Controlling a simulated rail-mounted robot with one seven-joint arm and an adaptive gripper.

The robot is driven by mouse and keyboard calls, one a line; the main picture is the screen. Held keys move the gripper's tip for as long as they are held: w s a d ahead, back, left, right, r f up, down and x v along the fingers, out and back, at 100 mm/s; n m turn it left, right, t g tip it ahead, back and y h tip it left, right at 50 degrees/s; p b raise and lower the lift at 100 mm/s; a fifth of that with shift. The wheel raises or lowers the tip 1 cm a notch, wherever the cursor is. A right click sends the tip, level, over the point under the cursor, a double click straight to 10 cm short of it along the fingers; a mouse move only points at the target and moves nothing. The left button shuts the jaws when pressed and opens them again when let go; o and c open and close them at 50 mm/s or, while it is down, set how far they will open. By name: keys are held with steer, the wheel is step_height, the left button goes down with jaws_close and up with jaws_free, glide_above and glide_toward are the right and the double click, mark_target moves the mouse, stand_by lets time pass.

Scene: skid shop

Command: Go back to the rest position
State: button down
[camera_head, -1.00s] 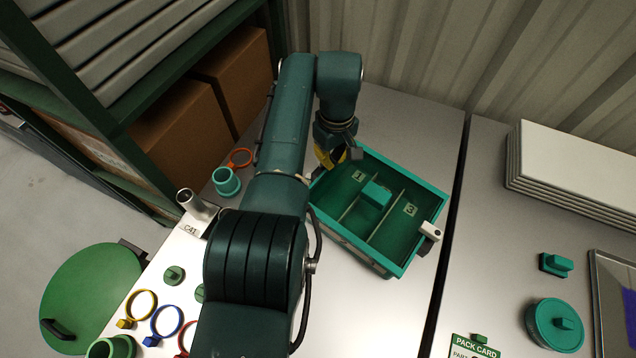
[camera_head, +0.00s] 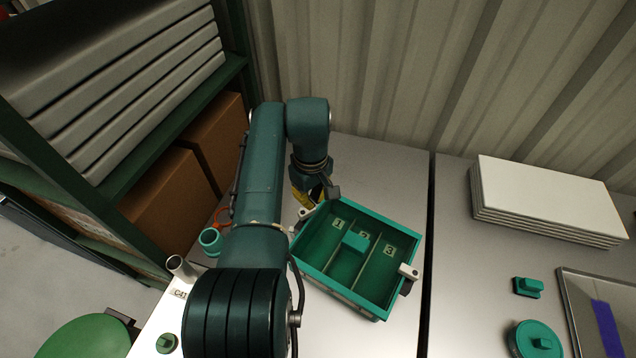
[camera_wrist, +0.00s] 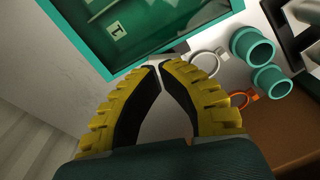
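My gripper (camera_head: 309,197) hangs beside the far left corner of a green tote (camera_head: 413,232). In the wrist view its yellow fingers (camera_wrist: 160,67) curve together and their tips meet or nearly meet, with nothing between them. The tote has three compartments numbered 1, 2 and 3. A teal block (camera_head: 354,244) sits inside it around the middle compartment. My arm runs up the left-centre of the head view and hides some of the table.
A teal cup-shaped part (camera_head: 210,241) and an orange ring (camera_wrist: 241,98) lie left of the tote. A shelf with brown boxes (camera_head: 180,195) stands left. The right table holds a white stack (camera_head: 545,195) and teal parts (camera_head: 528,287). A corrugated wall is behind.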

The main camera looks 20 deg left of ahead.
steer(key=w+d+r+m+t+y+p, duration=0.1)
steer(key=w+d+r+m+t, duration=0.3)
steer(key=w, duration=0.4)
steer(key=d+r+m+t+p, duration=0.1)
steer(key=d+r+t, duration=0.25)
steer(key=r, duration=0.25)
steer(key=d+r+m+t, duration=0.2)
steer(key=d+r+t, duration=0.15)
steer(key=r, duration=0.25)
steer(key=s+d+r+m+t+h+p, duration=0.1)
steer(key=s+d+r+m+t, duration=0.2)
steer(key=s+d+r+t, duration=0.6)
steer(key=s+d+r+m+t, duration=0.2)
steer(key=s+r+m, duration=0.1)
steer(key=s+r, duration=1)
step_height(320, 180, up, 37)
steer(key=s+p, duration=0.1)
steer(key=p, duration=3.7)
steer(key=shift+s+r, duration=0.15)
steer(key=shift+r, duration=0.05)
steer(key=shift+f, duration=0.1)
